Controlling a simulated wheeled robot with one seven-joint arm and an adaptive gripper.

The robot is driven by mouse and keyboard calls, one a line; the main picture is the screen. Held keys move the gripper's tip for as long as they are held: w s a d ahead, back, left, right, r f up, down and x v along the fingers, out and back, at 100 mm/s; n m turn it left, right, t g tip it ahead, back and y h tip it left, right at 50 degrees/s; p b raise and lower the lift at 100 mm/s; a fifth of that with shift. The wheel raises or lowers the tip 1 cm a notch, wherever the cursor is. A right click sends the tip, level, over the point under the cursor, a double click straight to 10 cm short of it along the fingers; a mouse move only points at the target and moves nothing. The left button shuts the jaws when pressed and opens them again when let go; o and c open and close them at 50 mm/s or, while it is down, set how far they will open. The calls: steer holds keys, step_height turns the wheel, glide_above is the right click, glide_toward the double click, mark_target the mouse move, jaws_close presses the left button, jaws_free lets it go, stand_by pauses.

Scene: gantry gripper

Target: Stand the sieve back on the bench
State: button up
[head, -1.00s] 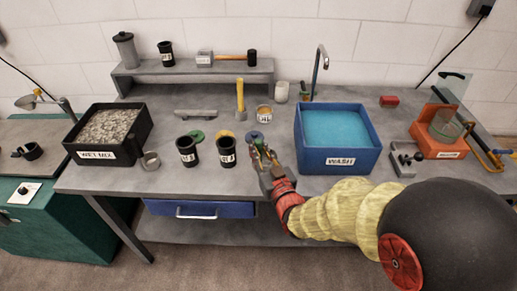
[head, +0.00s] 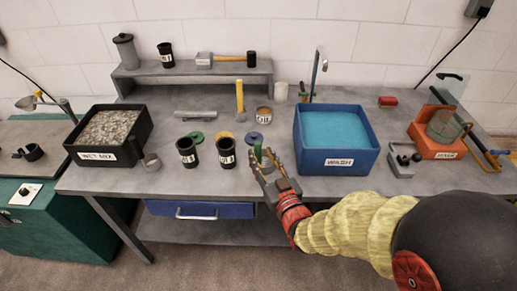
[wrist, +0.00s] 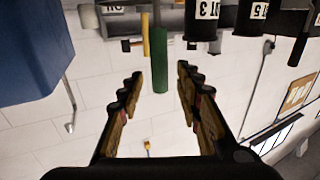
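A green handle (head: 258,152) stands about upright by my gripper in the head view, just in front of a blue ring on the bench. It also shows in the wrist view (wrist: 160,60), between the two fingers with a gap on each side. I cannot make out a sieve mesh or frame, so I cannot tell whether this handle is the sieve's. My gripper (head: 262,165) is open and empty over the bench's front part; its spread fingers fill the wrist view (wrist: 158,80). The grey bench (head: 230,181) lies below.
A blue wash tub (head: 340,163) stands close on the right. Two black pots (head: 226,153) stand close on the left. An orange unit (head: 438,143) is at the right. A back shelf (head: 190,70) holds a hammer.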

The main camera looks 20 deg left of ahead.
steer(key=p+v, duration=0.1)
steer(key=v, duration=0.7)
steer(key=shift+d, duration=0.1)
steer(key=w+d+r+m+g+h, duration=0.1)
steer(key=d+r+m+g+h, duration=0.2)
steer(key=d, duration=0.5)
steer(key=w+d+r+m+h, duration=0.1)
steer(key=d+r+h, duration=0.1)
steer(key=d+h, duration=0.5)
steer(key=s+d+r+m+g, duration=0.1)
steer(key=s+d+r+g, duration=0.1)
steer(key=s+d, duration=0.4)
steer(key=s+d+r+m+g, duration=0.2)
steer(key=s+d+g, duration=0.2)
steer(key=s, duration=0.9)
steer(key=shift+s+d+h, duration=0.25)
steer(key=shift+d+h, duration=0.05)
steer(key=shift+d, duration=0.95)
